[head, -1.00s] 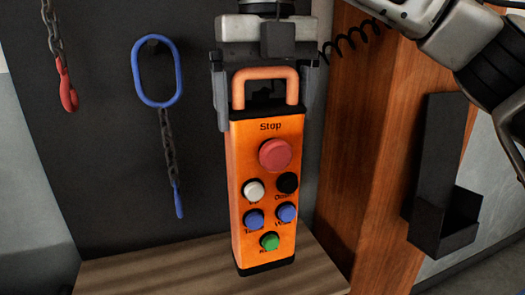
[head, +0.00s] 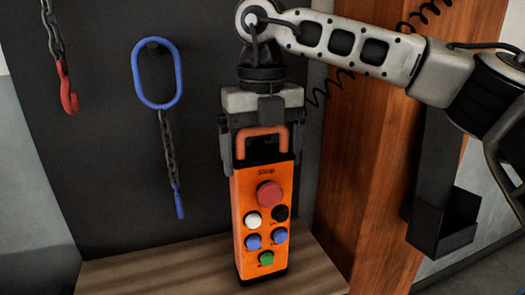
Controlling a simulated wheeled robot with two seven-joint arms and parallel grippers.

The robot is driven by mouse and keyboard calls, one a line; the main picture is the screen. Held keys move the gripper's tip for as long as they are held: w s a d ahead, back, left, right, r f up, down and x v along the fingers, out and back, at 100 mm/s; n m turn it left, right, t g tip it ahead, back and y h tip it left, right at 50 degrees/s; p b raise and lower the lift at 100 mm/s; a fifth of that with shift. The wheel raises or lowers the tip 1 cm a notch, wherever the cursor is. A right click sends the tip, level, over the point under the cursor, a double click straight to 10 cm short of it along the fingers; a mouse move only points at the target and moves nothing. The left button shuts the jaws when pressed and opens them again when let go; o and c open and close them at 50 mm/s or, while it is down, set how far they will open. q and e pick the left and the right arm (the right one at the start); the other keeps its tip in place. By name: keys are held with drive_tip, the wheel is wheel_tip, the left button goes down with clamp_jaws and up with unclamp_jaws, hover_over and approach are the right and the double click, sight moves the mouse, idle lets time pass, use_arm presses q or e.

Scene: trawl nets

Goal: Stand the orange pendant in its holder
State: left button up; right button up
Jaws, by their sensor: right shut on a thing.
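The orange pendant (head: 265,222) is upright with a slight tilt, its buttons facing me: a large red one on top, then white, black, two blue and a green. My right gripper (head: 262,148) is shut on its upper end, one finger on each side of the orange loop handle. The pendant's black foot is over the wooden surface; I cannot tell whether it touches. The holder (head: 446,222), a black open-topped box with a tall back plate, is fixed to the wooden post at the right, partly behind my arm. My left gripper is not in view.
A blue ring with a chain (head: 136,75) and a red hook on a chain (head: 67,90) hang on the dark panel at the left.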

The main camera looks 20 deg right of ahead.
idle(0.3)
drive_tip(key=shift+f, duration=0.15)
drive_tip(key=o, duration=1.7)
drive_tip(key=shift+o, duration=0.2)
wheel_tip(320, 180, up, 12)
drive_tip(key=shift+r+p, duration=0.2)
drive_tip(key=shift+p, duration=0.5)
